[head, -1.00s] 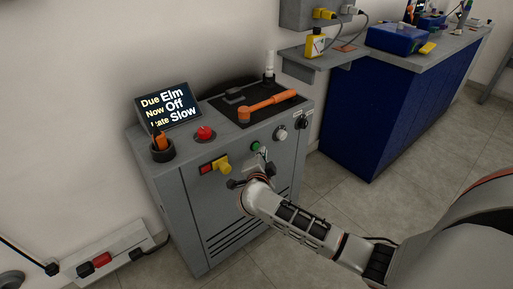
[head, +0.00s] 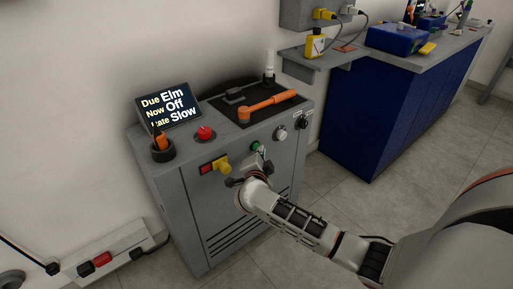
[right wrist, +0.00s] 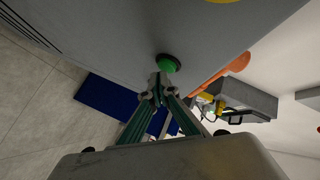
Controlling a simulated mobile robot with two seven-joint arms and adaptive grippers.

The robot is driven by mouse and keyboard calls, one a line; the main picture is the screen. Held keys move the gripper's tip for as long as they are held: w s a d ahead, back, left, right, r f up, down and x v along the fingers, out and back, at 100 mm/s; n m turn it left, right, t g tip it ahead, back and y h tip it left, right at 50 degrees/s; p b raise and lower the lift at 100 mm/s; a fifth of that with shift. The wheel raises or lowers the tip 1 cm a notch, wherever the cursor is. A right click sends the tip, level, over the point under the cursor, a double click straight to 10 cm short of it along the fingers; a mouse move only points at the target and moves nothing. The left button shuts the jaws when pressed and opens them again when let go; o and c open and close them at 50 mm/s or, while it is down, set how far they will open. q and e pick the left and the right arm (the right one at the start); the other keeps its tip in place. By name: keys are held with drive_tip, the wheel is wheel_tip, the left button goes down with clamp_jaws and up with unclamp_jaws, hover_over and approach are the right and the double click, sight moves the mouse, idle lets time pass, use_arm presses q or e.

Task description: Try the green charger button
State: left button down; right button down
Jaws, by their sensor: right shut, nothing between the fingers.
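The green button (head: 255,146) is on the front panel of the grey charger cabinet (head: 190,200). In the right wrist view the green button (right wrist: 167,64) sits in a dark ring, just beyond my fingertips. My right gripper (right wrist: 158,84) is shut and empty, its tips close to the button's lower edge; I cannot tell whether they touch it. In the head view my right gripper (head: 262,157) is partly hidden by its own wrist. My left gripper is out of view.
On the panel are a yellow knob on a red part (head: 217,165) and a white knob (head: 280,134). A blue bench (head: 375,110) stands to the right.

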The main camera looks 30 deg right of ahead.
drive_tip(key=shift+w, duration=0.35)
idle(0.4)
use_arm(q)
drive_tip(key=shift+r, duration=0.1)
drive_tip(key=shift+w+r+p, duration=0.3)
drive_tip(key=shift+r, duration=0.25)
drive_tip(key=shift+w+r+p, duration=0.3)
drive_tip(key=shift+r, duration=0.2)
use_arm(e)
drive_tip(key=shift+s, duration=0.8)
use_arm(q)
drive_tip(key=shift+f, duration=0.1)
